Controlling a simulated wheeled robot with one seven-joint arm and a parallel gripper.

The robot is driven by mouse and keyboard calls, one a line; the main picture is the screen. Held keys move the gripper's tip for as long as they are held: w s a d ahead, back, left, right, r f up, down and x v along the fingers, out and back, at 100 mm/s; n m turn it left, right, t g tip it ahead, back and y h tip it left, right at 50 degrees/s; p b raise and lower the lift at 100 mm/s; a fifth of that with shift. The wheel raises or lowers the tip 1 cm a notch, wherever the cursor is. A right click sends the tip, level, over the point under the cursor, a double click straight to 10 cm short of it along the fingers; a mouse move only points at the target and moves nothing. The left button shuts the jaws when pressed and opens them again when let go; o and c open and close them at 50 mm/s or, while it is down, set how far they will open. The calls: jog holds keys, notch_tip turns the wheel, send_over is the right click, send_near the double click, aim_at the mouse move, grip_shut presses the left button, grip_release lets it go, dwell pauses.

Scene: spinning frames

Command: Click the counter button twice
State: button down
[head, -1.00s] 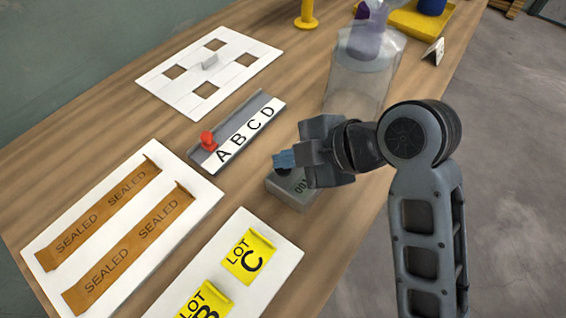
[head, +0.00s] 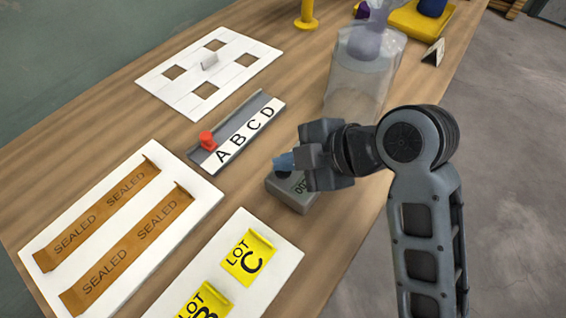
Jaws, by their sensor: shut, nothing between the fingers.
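The counter (head: 291,198) is a small grey box on the wooden table, with a display on its face. The display begins with 00; its last digit is partly covered and looks like a 2. A dark round button (head: 284,174) shows in part at its far left end, under my fingers. My gripper (head: 284,162) has blue fingertips that are shut and empty. The fingertips are at or just above the button; I cannot tell if they touch it. The gripper body hides the counter's right side.
A slider with a red knob (head: 207,140) and letters A to D lies to the left. A clear container (head: 355,92) stands just behind my gripper. White boards with SEALED strips (head: 88,238) and LOT tags (head: 249,257) lie in front.

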jog(key=shift+r, duration=0.1)
jog(key=shift+r+p, duration=0.95)
jog(key=shift+p, duration=0.05)
notch_tip(320, 180, up, 5)
jog(key=p, duration=0.4)
jog(key=shift+p, duration=0.3)
dwell(0.4)
